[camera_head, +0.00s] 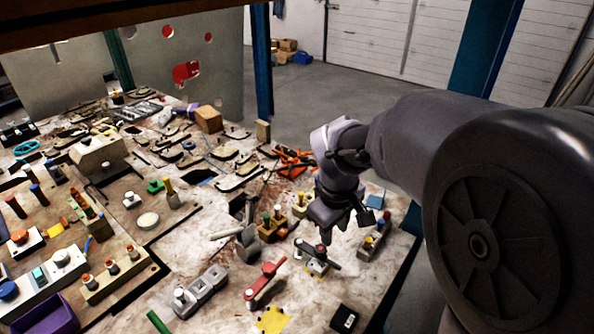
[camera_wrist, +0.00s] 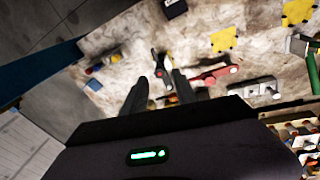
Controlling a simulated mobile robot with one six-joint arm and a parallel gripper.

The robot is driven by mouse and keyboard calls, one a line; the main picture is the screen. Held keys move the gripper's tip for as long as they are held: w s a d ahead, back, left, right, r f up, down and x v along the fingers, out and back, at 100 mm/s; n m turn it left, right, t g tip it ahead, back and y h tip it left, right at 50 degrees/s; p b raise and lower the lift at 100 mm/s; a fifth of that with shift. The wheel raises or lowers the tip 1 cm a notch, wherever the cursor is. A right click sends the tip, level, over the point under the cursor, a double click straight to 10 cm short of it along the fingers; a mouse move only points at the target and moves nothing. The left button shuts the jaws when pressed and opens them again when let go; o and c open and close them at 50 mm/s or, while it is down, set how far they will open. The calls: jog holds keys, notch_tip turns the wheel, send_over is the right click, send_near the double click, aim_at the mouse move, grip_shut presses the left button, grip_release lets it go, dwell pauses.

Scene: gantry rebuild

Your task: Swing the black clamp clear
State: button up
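The black clamp (camera_head: 318,254) is a dark lever on a small light block with yellow at its base, near the front right of the bench. My gripper (camera_head: 336,226) is above and just behind it, pointing down. In the wrist view the two fingers (camera_wrist: 160,82) are spread apart, and the dark lever of the black clamp (camera_wrist: 157,62) shows beyond and between their tips. I see no contact, but the exact gap is hard to judge. The clamp's base is partly hidden by the fingers in the wrist view.
A red clamp (camera_head: 264,280) stands close by to the left. A block with coloured pegs (camera_head: 374,240) stands to the right, near the bench edge. A grey block (camera_head: 201,292), a yellow patch (camera_head: 272,320) and a black box (camera_head: 344,318) are nearer the front. Bare bench lies between them.

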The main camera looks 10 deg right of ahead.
aim_at(335, 264)
jog(key=w+d+f+b, duration=0.1)
jog(key=f+b, duration=0.1)
jog(key=f, duration=0.4)
jog(key=w+d+f+n+b, duration=0.1)
jog(key=w+f, duration=0.1)
jog(key=f, duration=0.5)
jog(key=w+d+f+n+b, duration=0.1)
jog(key=w+f+b, duration=0.1)
jog(key=f, duration=0.5)
jog(key=shift+d+g+h+b, duration=0.15)
jog(key=shift+g+h+b, duration=0.15)
jog(key=shift+r, duration=0.1)
grip_shut()
